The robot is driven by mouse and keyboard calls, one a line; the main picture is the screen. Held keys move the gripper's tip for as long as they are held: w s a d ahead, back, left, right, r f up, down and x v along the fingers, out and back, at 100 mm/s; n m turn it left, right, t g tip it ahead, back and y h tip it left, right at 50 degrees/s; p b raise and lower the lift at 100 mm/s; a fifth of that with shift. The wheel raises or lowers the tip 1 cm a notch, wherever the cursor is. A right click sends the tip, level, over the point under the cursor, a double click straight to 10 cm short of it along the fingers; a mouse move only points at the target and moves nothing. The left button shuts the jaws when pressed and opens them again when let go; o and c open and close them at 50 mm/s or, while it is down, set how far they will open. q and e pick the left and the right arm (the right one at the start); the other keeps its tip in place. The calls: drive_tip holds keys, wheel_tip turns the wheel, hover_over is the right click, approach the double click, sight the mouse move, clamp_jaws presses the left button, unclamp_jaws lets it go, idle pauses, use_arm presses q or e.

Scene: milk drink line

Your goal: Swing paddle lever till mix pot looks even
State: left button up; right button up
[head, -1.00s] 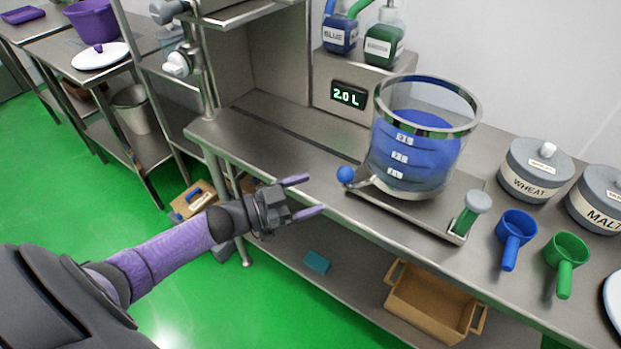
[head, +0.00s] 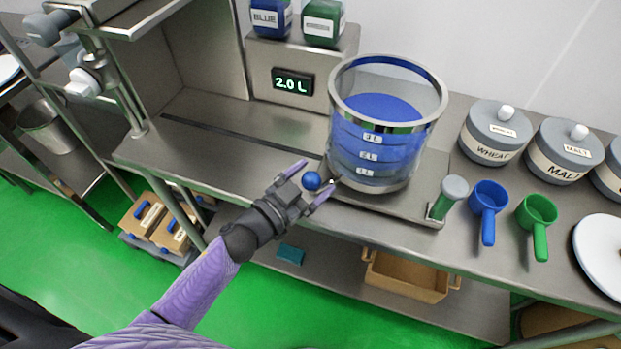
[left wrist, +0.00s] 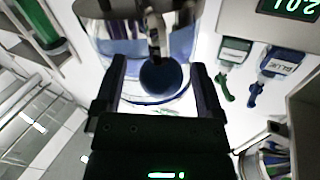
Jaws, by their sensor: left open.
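The paddle lever's blue ball knob (head: 311,181) sticks out at the pot's front left. My left gripper (head: 312,182) is open, with one purple finger on each side of the knob. In the left wrist view the knob (left wrist: 161,77) shows dark between the two fingers, with clear gaps on both sides. The pot (left wrist: 110,45) fills the space behind it. My right gripper is not in view.
A grey-topped green handle (head: 448,198) stands right of the pot. Blue (head: 488,205) and green (head: 537,222) scoops and the wheat (head: 494,135) and malt (head: 563,155) canisters lie further right. A display (head: 292,82) reads 2.0 L. The counter left of the pot is mostly clear.

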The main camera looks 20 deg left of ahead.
use_arm(q)
clamp_jaws()
idle(0.4)
